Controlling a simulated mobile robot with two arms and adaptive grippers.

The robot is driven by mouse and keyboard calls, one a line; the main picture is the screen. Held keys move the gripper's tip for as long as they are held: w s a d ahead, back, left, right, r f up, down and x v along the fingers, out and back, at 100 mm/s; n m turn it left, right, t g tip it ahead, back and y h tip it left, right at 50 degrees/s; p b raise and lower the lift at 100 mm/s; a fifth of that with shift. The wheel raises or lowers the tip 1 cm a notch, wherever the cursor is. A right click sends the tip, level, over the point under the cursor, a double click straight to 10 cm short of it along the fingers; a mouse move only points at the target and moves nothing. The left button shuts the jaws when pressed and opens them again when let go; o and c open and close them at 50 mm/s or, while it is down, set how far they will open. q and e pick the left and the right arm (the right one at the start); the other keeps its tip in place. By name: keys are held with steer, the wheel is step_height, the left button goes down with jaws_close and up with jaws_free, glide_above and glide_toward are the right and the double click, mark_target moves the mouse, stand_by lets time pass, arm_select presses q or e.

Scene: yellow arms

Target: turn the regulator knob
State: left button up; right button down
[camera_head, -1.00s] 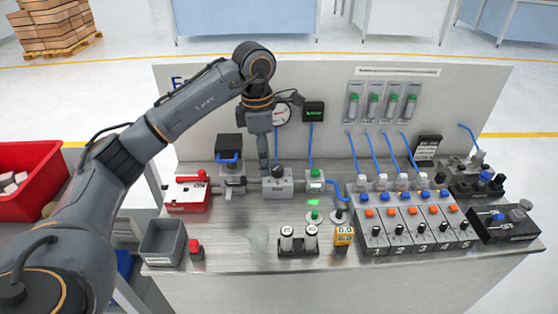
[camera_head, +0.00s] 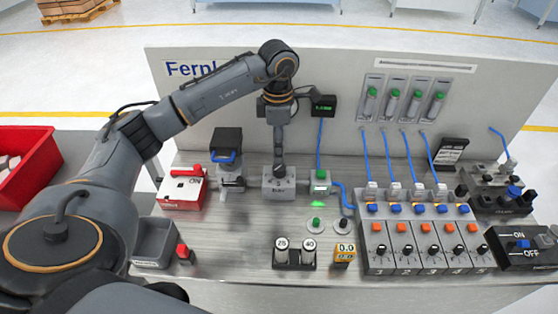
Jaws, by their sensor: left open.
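The regulator is a grey block (camera_head: 279,185) on the bench, left of centre, with a dark round knob (camera_head: 279,170) on top. My left gripper (camera_head: 279,162) points straight down over the regulator, with its tips at the knob. Its jaws are open, but the fingers look narrow from here and partly cover the knob. I cannot tell whether they touch it. The regulator's pressure gauge is hidden behind my left arm. My right gripper is not in view.
A black display (camera_head: 323,106) hangs on the panel right of the arm. A red and white switch box (camera_head: 183,187) and a black-topped valve unit (camera_head: 228,160) stand left of the regulator. A green-lit fitting (camera_head: 319,184) sits close on its right.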

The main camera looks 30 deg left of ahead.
mark_target(279, 167)
arm_select(q)
steer(key=f+p, duration=0.1)
steer(key=f, duration=0.5)
steer(key=shift+w+f, duration=0.2)
steer(key=shift+f, duration=0.7)
steer(key=shift+c, duration=0.6)
steer(key=c, duration=1)
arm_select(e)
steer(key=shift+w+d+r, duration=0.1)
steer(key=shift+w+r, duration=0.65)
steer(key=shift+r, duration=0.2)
